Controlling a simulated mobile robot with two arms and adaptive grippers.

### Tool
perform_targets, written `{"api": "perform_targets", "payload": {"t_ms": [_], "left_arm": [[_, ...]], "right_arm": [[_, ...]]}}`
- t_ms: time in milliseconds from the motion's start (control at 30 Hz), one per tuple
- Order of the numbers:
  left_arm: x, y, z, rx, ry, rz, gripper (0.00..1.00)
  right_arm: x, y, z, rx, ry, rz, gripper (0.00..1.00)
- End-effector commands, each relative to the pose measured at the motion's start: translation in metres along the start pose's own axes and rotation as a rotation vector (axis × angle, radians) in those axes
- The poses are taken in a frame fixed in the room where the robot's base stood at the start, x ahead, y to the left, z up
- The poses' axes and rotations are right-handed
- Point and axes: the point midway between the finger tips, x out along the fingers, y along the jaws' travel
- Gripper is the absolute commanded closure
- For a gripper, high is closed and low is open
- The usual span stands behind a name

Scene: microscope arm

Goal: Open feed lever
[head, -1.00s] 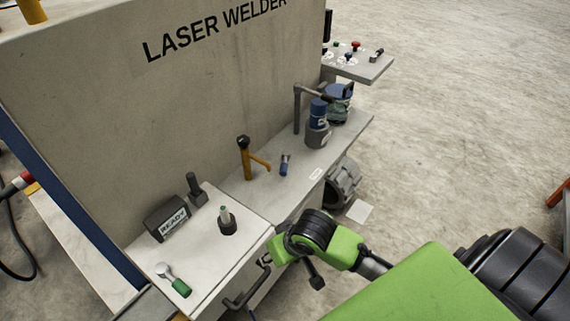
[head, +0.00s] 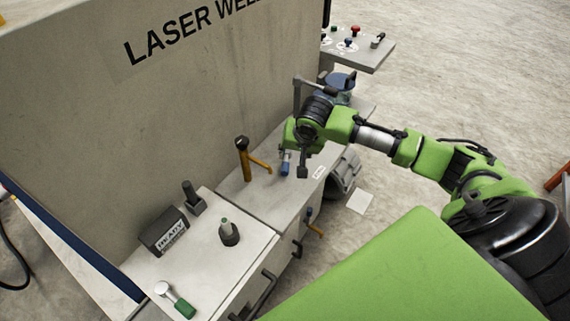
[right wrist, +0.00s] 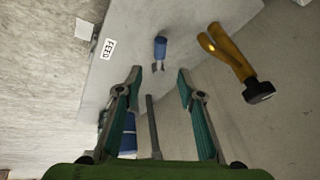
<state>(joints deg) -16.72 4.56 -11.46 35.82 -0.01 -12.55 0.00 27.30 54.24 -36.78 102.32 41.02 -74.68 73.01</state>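The feed lever, a small lever with a blue handle (head: 286,163) and grey forked end, sits on the grey ledge of the laser welder, close to a white label (head: 319,172). In the right wrist view the blue handle (right wrist: 160,46) lies just beyond my fingertips, and the label (right wrist: 108,48) reads FEED. My right gripper (head: 299,172) is over the ledge beside the blue handle. In the right wrist view my right gripper (right wrist: 159,74) is open, its fingers apart on either side of the lever's line, not holding it. My left gripper is not in view.
A yellow lever (head: 245,160) with a black knob stands left of the blue handle; it also shows in the right wrist view (right wrist: 232,58). A grey rod (right wrist: 152,125) shows between my fingers. The READY box (head: 164,232) and a green-handled lever (head: 178,300) are nearer.

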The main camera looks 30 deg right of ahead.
Motion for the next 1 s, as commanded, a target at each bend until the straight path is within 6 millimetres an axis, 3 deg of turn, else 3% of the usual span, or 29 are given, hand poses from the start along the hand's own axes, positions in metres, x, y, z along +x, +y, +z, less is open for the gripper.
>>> {"api": "perform_targets", "payload": {"t_ms": [233, 600, 800, 1000], "left_arm": [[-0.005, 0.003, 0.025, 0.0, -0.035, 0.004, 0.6], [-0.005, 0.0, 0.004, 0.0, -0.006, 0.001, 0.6], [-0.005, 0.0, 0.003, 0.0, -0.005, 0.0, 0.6], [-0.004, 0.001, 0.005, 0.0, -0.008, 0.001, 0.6]], "right_arm": [[0.045, 0.0, 0.002, -0.001, -0.003, 0.002, 0.65], [0.105, -0.001, 0.001, -0.003, 0.0, 0.001, 0.65], [0.122, 0.0, 0.001, -0.003, 0.0, 0.001, 0.65], [0.127, 0.0, 0.001, -0.005, 0.0, 0.0, 0.65]]}}
